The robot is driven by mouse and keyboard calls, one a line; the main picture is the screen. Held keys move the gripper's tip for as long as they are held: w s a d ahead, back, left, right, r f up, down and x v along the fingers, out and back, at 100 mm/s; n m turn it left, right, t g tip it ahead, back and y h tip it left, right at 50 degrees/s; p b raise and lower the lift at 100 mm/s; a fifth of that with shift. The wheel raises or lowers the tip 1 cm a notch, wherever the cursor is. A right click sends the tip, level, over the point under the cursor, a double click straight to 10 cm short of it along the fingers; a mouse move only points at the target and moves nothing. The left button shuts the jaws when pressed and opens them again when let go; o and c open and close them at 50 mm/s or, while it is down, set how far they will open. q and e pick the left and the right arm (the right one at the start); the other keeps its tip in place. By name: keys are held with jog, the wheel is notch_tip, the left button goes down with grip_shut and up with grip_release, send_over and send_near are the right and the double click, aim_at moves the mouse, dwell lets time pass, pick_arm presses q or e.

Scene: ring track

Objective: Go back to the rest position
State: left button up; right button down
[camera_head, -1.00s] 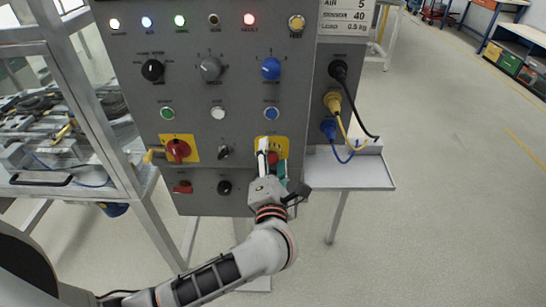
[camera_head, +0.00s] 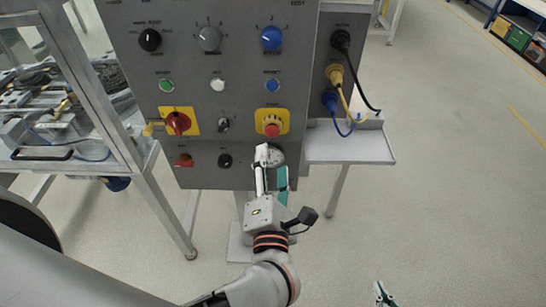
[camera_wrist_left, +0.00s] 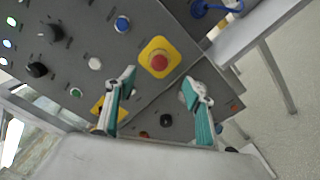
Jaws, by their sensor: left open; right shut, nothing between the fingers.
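My left gripper (camera_head: 271,165) is in front of the lower edge of the grey control panel (camera_head: 235,170), just below the red mushroom button (camera_head: 271,130) on its yellow plate. Its two fingers, with teal pads, are apart and empty. In the left wrist view the fingers of the left gripper (camera_wrist_left: 159,80) are spread, with the red button (camera_wrist_left: 159,62) beyond them, clear of both tips. My right gripper (camera_head: 383,294) shows only in part at the bottom edge of the head view, over the floor; it is shut and empty.
A grey shelf (camera_head: 350,149) juts out right of the panel, with black, yellow and blue cables plugged in above it. A metal-framed workbench (camera_head: 60,163) with fittings stands at the left. The floor (camera_head: 455,200) at the right is open.

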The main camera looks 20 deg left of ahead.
pick_arm(q)
jog(key=shift+r, duration=0.1)
dwell(0.4)
notch_tip(320, 180, up, 4)
jog(key=m+t+h, duration=0.4)
jog(key=m+t, duration=0.1)
jog(key=m, duration=0.6)
jog(key=s+d+f+m+g+h, duration=0.15)
jog(key=f+m+g+h, duration=0.25)
jog(key=f+m, duration=0.55)
jog(key=s+f+m+g+h, duration=0.3)
jog(key=f+m, duration=0.5)
jog(key=f, duration=0.3)
jog(key=s+a+f+m+g+y, duration=0.1)
jog(key=s+a+f+g, duration=0.1)
jog(key=f, duration=0.4)
jog(key=s+a+f+m+g+y, duration=0.2)
jog(key=s+a+f, duration=0.1)
jog(key=a+f, duration=0.3)
jog(key=shift+s+a+f+g, duration=0.3)
jog(key=shift+s+a+f, duration=0.05)
jog(key=shift+s+f, duration=0.05)
jog(key=shift+m, duration=0.25)
